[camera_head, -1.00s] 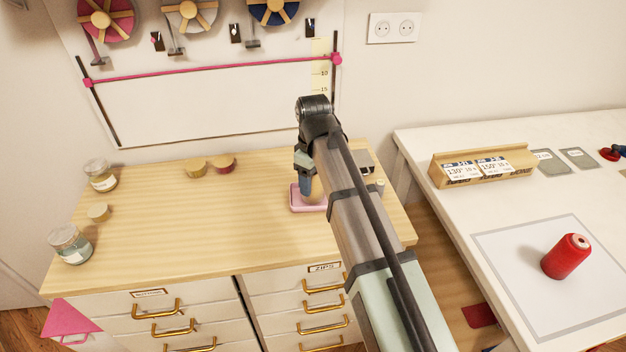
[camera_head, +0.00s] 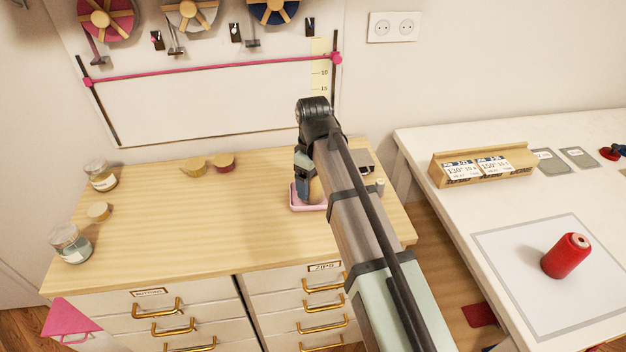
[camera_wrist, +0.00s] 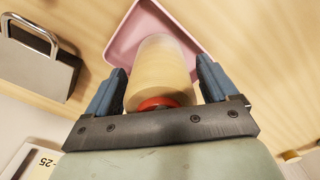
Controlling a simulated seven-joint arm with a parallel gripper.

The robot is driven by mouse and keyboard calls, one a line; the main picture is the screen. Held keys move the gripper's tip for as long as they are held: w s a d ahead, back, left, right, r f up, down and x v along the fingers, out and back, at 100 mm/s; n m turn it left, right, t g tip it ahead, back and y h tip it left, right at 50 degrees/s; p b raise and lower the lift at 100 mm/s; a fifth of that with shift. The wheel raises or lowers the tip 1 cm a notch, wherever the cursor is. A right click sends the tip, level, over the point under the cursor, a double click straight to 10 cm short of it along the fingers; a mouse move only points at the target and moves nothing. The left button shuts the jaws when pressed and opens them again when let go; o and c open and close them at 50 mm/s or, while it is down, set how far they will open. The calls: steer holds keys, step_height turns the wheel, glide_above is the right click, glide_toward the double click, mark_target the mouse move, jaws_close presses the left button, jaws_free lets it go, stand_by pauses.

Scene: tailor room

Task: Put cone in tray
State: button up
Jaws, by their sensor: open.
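A beige thread cone (camera_wrist: 162,68) with a red ring at its near end is between my gripper's fingers (camera_wrist: 160,88) in the wrist view. The fingers are open, one on each side of the cone. The pink tray (camera_wrist: 122,45) lies beyond the cone, and the cone appears to stand in it; its far end hides part of the tray. In the head view the tray (camera_head: 296,206) is on the wooden cabinet top, with my gripper (camera_head: 307,188) low over it. My arm hides most of the cone there.
A metal-handled block (camera_wrist: 38,62) is beside the tray.

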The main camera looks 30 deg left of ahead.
step_height(320, 180, up, 12)
stand_by(0.6)
steer(key=shift+r, duration=0.1)
